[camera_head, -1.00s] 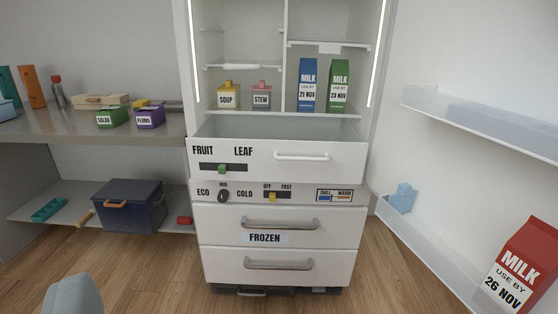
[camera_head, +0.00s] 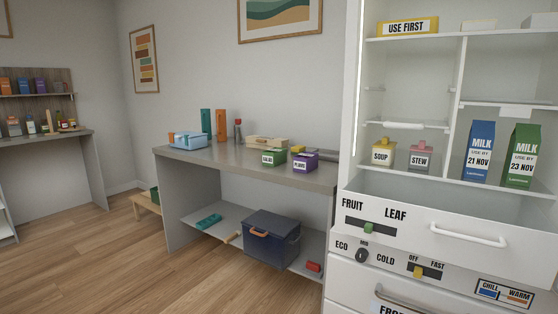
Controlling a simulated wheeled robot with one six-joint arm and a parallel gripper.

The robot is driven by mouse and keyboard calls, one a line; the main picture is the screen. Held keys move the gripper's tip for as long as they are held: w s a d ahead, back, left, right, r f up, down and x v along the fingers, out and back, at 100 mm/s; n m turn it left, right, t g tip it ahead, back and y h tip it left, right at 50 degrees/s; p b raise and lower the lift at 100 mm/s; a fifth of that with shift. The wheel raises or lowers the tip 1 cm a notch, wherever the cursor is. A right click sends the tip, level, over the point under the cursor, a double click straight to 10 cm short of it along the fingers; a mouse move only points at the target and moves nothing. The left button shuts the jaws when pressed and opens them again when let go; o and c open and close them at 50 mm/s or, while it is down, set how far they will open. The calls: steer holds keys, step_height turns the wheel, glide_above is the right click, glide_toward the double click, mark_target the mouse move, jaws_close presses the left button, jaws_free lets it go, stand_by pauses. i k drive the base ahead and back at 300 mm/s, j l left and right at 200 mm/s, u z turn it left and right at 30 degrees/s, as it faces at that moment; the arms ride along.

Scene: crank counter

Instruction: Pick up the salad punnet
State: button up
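The salad punnet (camera_head: 274,158) is a small green box with a white label. It stands on the grey counter (camera_head: 222,160) near its front edge, left of the fridge. A purple plums punnet (camera_head: 305,162) stands close to its right. My gripper is not in view now, so its state does not show.
The open fridge (camera_head: 352,130) fills the right, with its leaf drawer (camera_head: 420,212) pulled out. A wooden box (camera_head: 266,142) is behind the punnets; a blue tray (camera_head: 188,141) is further left. A dark cool box (camera_head: 271,238) sits on the low shelf. The floor at left is clear.

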mark_target(273, 158)
steer(key=i+j, duration=0.2)
steer(key=i, duration=0.45)
steer(key=i+j, duration=0.2)
steer(key=i, duration=0.4)
steer(key=i+j, duration=0.2)
steer(key=i, duration=0.45)
steer(key=i+j, duration=0.2)
steer(key=i, duration=0.4)
steer(key=i+j+u, duration=0.1)
steer(key=i, duration=0.55)
steer(key=j, duration=0.1)
